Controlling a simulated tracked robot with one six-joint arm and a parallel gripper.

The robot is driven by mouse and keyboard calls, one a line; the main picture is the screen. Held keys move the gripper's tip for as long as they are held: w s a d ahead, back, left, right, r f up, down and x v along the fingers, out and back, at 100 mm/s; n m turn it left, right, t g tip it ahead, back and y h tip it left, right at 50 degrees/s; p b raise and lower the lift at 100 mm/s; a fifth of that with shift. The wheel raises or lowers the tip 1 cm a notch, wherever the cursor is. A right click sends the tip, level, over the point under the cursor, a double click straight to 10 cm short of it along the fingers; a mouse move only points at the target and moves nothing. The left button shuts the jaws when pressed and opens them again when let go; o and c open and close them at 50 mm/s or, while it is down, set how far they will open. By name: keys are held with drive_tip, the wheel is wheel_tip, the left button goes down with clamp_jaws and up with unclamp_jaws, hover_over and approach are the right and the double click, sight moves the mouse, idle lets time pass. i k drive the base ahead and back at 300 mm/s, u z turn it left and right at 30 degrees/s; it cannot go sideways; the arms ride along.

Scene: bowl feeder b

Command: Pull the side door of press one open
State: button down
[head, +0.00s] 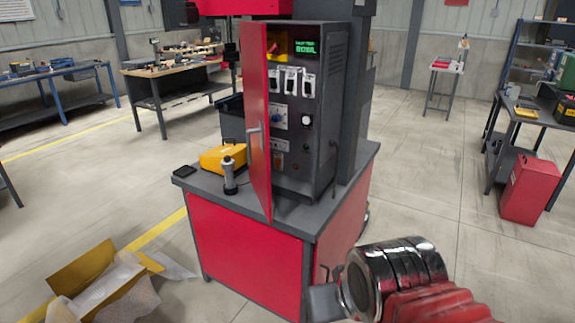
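The press stands on a red and grey cabinet (245,250). Its red side door (257,170) stands swung out toward me and shows nearly edge-on. A grey handle (254,131) is on the door's left face. Behind the door the grey control box (320,150) is exposed, with switches, knobs and a green lit display (305,46). My arm enters at the lower right, and my gripper (325,292) is partly in view in front of the cabinet's right side, below and apart from the door. Its fingertips are not clear, so its opening cannot be told.
A yellow case (222,158), a grey cylindrical tool (229,176) and a small black tray (185,170) sit on the cabinet top left of the door. An open cardboard box (105,285) lies on the floor at left. A red bin (530,188) stands at right. Floor between is clear.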

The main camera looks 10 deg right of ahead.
sight(253, 41)
drive_tip(key=u, duration=0.3)
drive_tip(key=i, duration=1.15)
drive_tip(key=u, duration=0.65)
